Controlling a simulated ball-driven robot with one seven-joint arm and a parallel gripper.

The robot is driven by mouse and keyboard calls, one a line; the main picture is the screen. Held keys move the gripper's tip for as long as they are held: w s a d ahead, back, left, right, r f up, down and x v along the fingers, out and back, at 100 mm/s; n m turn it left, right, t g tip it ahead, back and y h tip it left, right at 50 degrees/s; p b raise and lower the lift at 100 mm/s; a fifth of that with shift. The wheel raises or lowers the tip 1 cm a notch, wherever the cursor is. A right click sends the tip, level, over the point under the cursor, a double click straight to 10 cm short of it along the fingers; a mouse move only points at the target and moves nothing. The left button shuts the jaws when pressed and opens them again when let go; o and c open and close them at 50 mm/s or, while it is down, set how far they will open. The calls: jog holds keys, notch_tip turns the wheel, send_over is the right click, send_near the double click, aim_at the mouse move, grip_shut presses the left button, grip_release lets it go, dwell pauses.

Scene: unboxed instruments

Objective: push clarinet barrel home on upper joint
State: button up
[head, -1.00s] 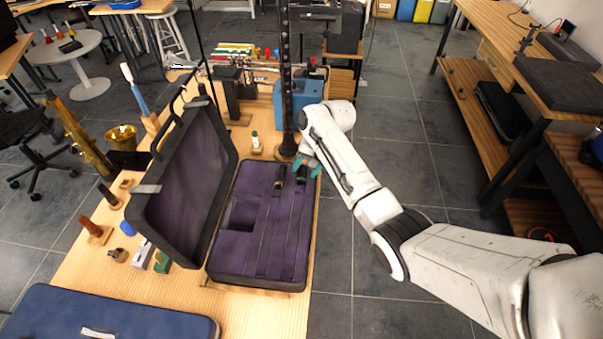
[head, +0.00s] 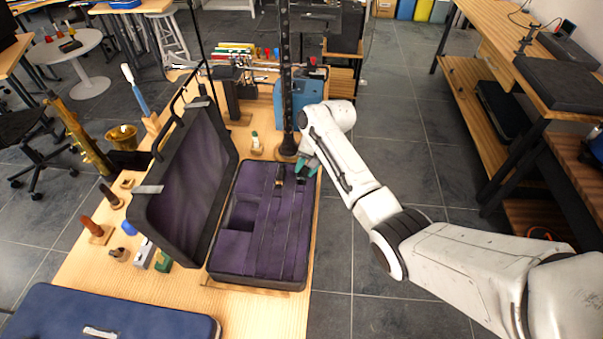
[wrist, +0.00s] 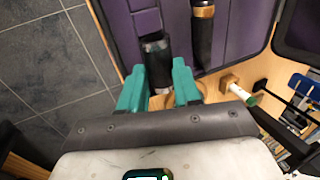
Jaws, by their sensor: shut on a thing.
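The open case (head: 250,275) has purple lining. My gripper (head: 306,172) is over its far right corner. In the wrist view, my gripper (wrist: 158,85) has its green fingers on either side of a short black cylinder, which looks like the clarinet barrel (wrist: 157,62). Beside it, apart, is a black piece with a tan band, which looks like the upper joint (wrist: 202,38); it also shows at the case's far edge in the head view (head: 279,176). The two are side by side, not joined. The fingers partly hide the held piece.
The case lid (head: 185,185) stands open on the left. A black post (head: 287,80) rises just behind the case. A small white bottle (head: 255,141) and a blue box (head: 298,105) are also behind it. Open floor lies right of the table.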

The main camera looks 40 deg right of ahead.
aim_at(306, 172)
grip_shut()
jog(key=shift+r+p, duration=0.8)
jog(key=shift+p, duration=0.05)
dwell(0.7)
jog(key=shift+r+p, duration=2.05)
jog(key=shift+r, duration=0.05)
jog(key=shift+f, duration=0.1)
